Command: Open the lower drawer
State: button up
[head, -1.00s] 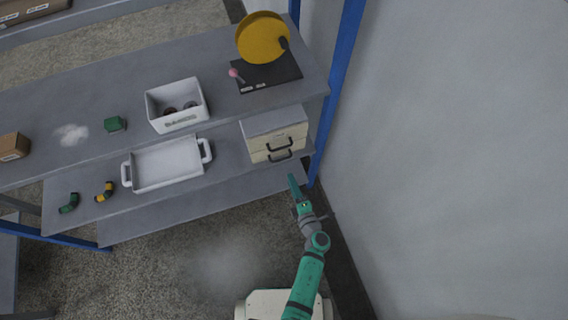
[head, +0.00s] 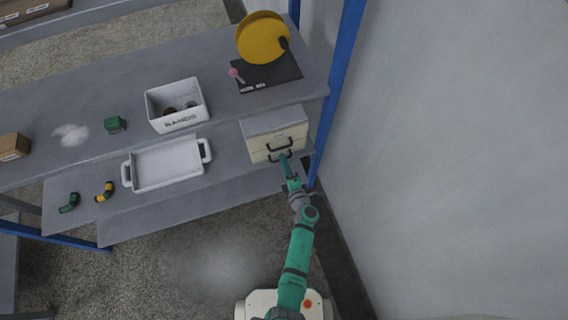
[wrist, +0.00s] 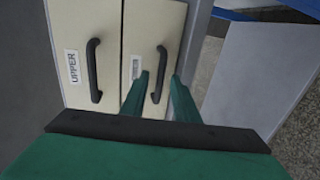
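The small drawer unit (head: 262,127) has a grey top and cream fronts, with an upper and a lower drawer, both closed. In the wrist view the upper drawer (wrist: 78,25) carries an "UPPER" label and a black handle (wrist: 92,70). The lower drawer (wrist: 139,38) has its own black handle (wrist: 162,62) and a label too blurred to read. My green gripper (head: 285,157) is at the lower handle. In the wrist view my gripper (wrist: 160,78) is open, its two fingers on either side of the lower handle. I cannot tell whether they touch it.
A white tray (head: 165,185) stands left of the drawer unit on the same shelf. A blue rack post (head: 336,85) and a pale wall (head: 460,150) are close on the right. The floor (head: 200,270) in front of the shelves is clear.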

jog(key=shift+c, duration=0.7)
grip_shut()
jog(key=shift+s, duration=0.1)
jog(key=f+v, duration=0.2)
jog(key=v, duration=1.1)
jog(key=shift+s+f, duration=0.4)
jog(key=shift+d, duration=0.15)
jog(key=shift+o, duration=0.7)
grip_release()
